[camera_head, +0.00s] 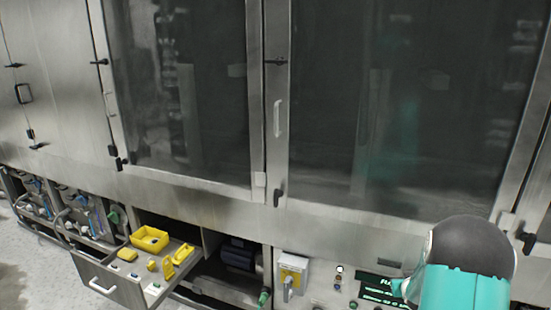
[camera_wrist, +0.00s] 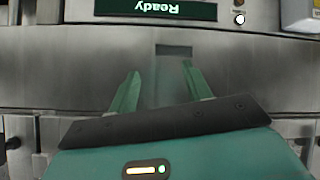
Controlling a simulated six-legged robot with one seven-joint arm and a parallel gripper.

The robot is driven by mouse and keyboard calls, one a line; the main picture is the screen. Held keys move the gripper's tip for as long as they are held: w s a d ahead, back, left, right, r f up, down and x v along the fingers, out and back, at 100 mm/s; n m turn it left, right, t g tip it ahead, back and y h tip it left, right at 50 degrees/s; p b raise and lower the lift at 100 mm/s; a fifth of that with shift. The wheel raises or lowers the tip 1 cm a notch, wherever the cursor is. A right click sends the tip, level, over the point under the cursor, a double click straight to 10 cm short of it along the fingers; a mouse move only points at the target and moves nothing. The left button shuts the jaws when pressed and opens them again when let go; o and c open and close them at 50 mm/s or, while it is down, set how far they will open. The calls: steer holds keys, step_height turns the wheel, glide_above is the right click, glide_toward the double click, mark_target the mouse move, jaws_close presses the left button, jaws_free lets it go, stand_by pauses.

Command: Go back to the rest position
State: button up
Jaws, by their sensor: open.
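My gripper (camera_wrist: 162,84) shows in the wrist view with its two green fingers spread apart and nothing between them. It faces a bare steel panel (camera_wrist: 60,75) with a small dark slot (camera_wrist: 174,50) just beyond the fingertips. In the head view my teal arm fills the lower right corner and covers part of the control panel; the fingers cannot be made out clearly there.
A green-lit display (camera_head: 378,296) sits beside my arm; it reads "Ready" upside down in the wrist view (camera_wrist: 155,9). A grey switch box (camera_head: 291,274) is left of it. An open drawer (camera_head: 98,284) holding yellow parts juts out at lower left. Large glass doors (camera_head: 400,100) stand behind.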

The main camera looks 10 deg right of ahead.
steer(key=s+a+r+g+y, duration=0.1)
steer(key=s+a+r, duration=0.2)
steer(key=a+r, duration=0.7)
steer(key=s+a+r+y, duration=0.1)
steer(key=s+a+r, duration=0.1)
steer(key=a+r, duration=0.7)
steer(key=s+a+r+n+g+y, duration=0.1)
steer(key=s+a+r, duration=0.2)
steer(key=s+a, duration=0.6)
steer(key=s+a+r+n+g+y, duration=0.1)
steer(key=s+a+r, duration=0.3)
steer(key=s+a, duration=0.5)
steer(key=s+y, duration=0.1)
steer(key=s, duration=0.3)
steer(key=shift+s+a+r+n+g, duration=0.15)
steer(key=shift+s+a+n+g, duration=0.15)
steer(key=shift+n+g, duration=0.1)
